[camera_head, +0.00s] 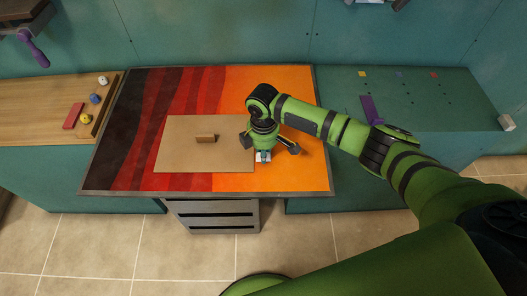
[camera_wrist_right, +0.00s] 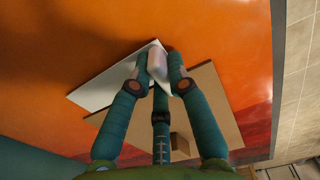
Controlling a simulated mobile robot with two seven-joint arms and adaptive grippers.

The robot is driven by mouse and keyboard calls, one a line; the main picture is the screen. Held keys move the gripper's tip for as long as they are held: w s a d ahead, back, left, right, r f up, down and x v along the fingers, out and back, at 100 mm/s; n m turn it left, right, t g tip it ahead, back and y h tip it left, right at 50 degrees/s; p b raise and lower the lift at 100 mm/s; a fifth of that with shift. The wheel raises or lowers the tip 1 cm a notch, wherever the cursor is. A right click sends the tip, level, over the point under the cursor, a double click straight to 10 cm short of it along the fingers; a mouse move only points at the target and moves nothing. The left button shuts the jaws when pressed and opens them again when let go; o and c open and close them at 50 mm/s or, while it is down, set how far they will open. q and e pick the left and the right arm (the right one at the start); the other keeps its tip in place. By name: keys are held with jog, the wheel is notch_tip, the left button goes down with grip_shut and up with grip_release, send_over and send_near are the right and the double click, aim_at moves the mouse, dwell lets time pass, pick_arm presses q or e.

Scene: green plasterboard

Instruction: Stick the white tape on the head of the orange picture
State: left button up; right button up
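My right gripper (camera_head: 263,157) is low over the orange right part of the striped table top. In the right wrist view, its fingertips (camera_wrist_right: 158,66) close in on both sides of a small whitish piece (camera_wrist_right: 157,64), apparently touching it. The piece lies at or just above a white sheet (camera_wrist_right: 108,85); I cannot tell if they touch. Which of the two is the white tape is unclear. In the head view the gripper mostly hides them. A brown board (camera_head: 180,155) beside the gripper bears a small wooden block (camera_head: 205,138). No head on an orange picture is recognisable. My left gripper is out of view.
The table top (camera_head: 290,180) has dark, red and orange bands. A wooden bench (camera_head: 40,95) at left holds a red block (camera_head: 73,116) and small round items. A green bench (camera_head: 430,115) at right holds a purple piece (camera_head: 371,109). Drawers (camera_head: 215,215) stand below.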

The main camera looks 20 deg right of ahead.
jog(key=o, duration=0.9)
notch_tip(320, 180, up, 12)
jog(key=shift+r, duration=0.1)
dwell(0.3)
